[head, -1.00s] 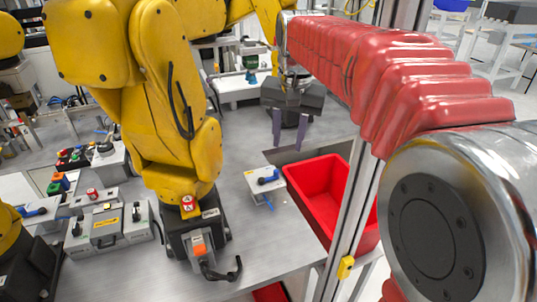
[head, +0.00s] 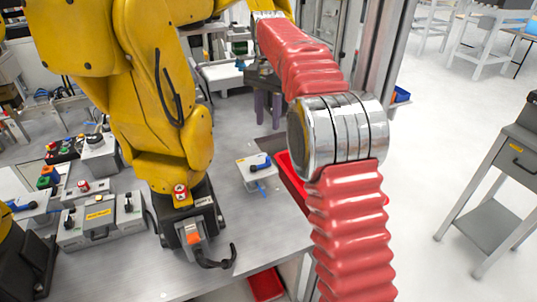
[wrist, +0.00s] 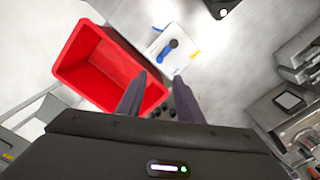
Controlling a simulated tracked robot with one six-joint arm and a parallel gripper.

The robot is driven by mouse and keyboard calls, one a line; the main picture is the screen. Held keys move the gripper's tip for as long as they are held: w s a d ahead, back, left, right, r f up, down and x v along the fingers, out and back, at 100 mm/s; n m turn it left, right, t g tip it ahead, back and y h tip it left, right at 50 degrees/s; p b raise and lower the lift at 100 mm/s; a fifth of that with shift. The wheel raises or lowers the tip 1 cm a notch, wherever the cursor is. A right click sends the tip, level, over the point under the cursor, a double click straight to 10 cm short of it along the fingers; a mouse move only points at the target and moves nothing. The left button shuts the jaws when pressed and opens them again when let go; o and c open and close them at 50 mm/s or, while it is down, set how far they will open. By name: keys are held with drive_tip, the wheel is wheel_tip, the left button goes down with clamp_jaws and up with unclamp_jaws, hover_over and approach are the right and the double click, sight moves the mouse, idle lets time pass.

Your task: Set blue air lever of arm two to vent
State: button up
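A small white-grey valve box with a blue lever (head: 262,162) stands on the grey bench, right of the large yellow arm (head: 170,110). The blue lever also shows in the wrist view (wrist: 166,48), just beyond my fingertips. A second box with a blue lever (head: 18,207) sits at the far left edge. I cannot tell by label which lever belongs to arm two. My gripper (head: 268,108) is behind the box in the head view, above the bench, its two dark purple fingers apart. In the wrist view my gripper (wrist: 160,76) is open and empty, apart from the lever.
A red bin (wrist: 85,62) lies left of the valve box in the wrist view; my arm partly hides it in the head view. Grey control boxes (head: 100,218) stand left of the yellow arm's base. A metal post (head: 370,60) rises near my arm.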

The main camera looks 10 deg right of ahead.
sight(269, 157)
wheel_tip(269, 157, down, 14)
drive_tip(key=shift+r, duration=0.1)
idle(0.9)
drive_tip(key=shift+c, duration=0.5)
clamp_jaws()
drive_tip(key=shift+d, duration=0.15)
